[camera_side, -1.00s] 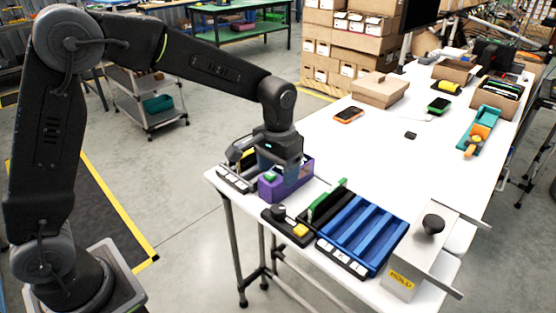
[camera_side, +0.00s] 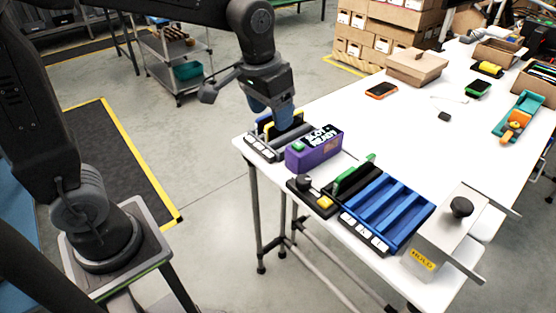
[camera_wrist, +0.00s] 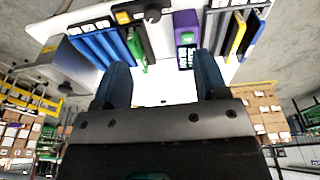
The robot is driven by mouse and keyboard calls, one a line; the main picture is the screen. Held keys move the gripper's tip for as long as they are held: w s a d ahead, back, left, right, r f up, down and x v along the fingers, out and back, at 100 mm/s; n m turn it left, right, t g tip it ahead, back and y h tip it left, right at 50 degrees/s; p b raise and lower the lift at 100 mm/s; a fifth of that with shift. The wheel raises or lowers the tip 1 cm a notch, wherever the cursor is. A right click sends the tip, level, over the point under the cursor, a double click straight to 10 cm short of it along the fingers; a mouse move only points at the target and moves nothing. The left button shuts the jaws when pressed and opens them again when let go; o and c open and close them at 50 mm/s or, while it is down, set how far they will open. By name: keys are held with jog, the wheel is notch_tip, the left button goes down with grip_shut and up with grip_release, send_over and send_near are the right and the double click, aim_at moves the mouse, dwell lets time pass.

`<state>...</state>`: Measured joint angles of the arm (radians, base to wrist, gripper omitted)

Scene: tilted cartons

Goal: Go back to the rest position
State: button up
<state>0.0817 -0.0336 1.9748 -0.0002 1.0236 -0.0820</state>
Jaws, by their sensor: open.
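My gripper (camera_side: 270,108) hangs over the left end of the white table, just above and behind the dark slotted holder (camera_side: 268,140). In the wrist view my gripper (camera_wrist: 163,82) shows two blue fingers spread wide with nothing between them. The purple box (camera_side: 315,150), with a green button and a dark display with white lettering, stands right of my gripper and apart from it. The purple box also shows in the wrist view (camera_wrist: 186,28), beyond the fingers.
On the table stand a black unit with a knob and yellow button (camera_side: 314,196), a blue grooved tray (camera_side: 392,208) and a metal box marked HOLD (camera_side: 438,240). An orange phone (camera_side: 381,90) and a carton (camera_side: 416,67) lie farther back.

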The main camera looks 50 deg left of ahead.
jog(key=s+a+r+t, duration=0.1)
jog(key=s+a+t, duration=0.2)
jog(key=s, duration=1.1)
jog(key=shift+s+t, duration=0.3)
jog(key=shift+s, duration=0.1)
dwell(0.6)
